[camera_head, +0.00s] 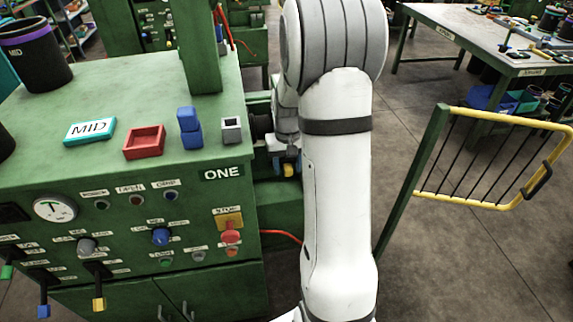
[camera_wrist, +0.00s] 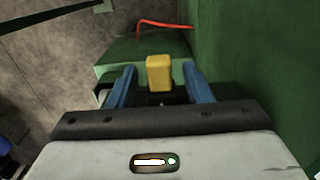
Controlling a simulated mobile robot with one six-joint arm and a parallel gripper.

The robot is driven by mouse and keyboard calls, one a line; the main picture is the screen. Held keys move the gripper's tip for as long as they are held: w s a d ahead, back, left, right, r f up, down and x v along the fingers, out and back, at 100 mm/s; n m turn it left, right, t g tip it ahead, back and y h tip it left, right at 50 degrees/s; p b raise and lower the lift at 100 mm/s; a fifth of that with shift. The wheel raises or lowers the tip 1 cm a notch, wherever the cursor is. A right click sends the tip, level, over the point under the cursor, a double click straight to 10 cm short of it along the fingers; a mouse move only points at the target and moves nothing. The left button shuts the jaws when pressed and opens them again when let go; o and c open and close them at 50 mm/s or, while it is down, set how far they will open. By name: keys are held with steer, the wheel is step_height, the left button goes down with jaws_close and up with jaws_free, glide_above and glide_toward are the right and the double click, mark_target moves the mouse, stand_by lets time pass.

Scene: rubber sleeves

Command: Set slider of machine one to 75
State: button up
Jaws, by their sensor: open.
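Machine one (camera_head: 222,174) is a green cabinet with a white "ONE" label at its front right corner. My gripper (camera_head: 287,158) is at the machine's right side, partly hidden by my arm. A yellow block-like knob (camera_head: 289,171) shows at the gripper there. In the wrist view, my gripper (camera_wrist: 159,70) has its two blue fingers apart, and the yellow knob (camera_wrist: 159,73) stands between them with gaps on both sides. It may be the slider's handle. No scale or number is readable near it.
A red hose (camera_wrist: 165,24) runs above the green ledge.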

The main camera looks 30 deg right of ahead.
jaws_close()
stand_by(0.3)
